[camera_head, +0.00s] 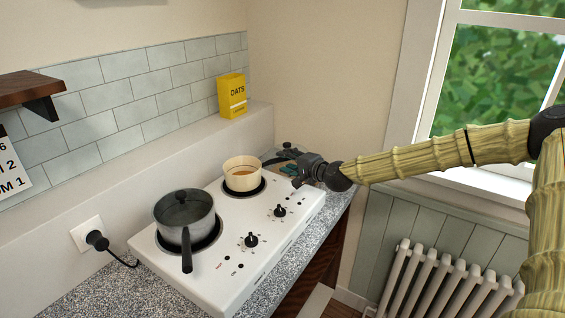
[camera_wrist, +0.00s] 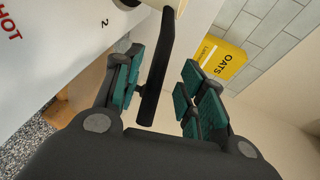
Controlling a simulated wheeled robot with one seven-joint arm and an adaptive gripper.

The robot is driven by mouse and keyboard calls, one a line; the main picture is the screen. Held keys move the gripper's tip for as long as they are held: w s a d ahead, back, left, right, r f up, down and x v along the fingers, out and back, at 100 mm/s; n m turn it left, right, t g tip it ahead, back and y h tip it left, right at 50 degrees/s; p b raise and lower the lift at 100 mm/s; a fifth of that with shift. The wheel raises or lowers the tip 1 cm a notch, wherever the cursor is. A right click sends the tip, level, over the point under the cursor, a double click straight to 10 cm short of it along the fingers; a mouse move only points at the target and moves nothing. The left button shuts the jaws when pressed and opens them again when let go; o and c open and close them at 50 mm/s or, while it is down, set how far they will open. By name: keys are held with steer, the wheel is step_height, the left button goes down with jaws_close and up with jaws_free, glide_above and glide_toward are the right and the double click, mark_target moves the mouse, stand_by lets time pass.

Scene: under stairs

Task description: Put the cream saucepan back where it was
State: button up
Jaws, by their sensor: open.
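The cream saucepan (camera_head: 243,175) sits upright on the far burner of the white hob, with something orange-brown inside. Its dark handle (camera_head: 274,160) points right, toward my gripper (camera_head: 292,166). In the wrist view the black handle (camera_wrist: 166,42) runs between the teal-padded fingers of my gripper (camera_wrist: 161,62). The fingers are open, with a visible gap between the handle and the right finger. Whether the left finger touches the handle I cannot tell. Only a sliver of the pan body (camera_wrist: 176,4) shows at the top of the wrist view.
A grey lidded saucepan (camera_head: 184,217) stands on the near burner of the white hob (camera_head: 215,268), its handle toward the front. A yellow oats box (camera_head: 232,96) stands on the ledge behind. A wall plug (camera_head: 96,240) is at left. A radiator (camera_head: 440,285) and window are at right.

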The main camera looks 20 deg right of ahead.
steer(key=b+v, duration=0.1)
steer(key=v, duration=0.7)
steer(key=shift+s, duration=0.3)
steer(key=shift+d, duration=0.1)
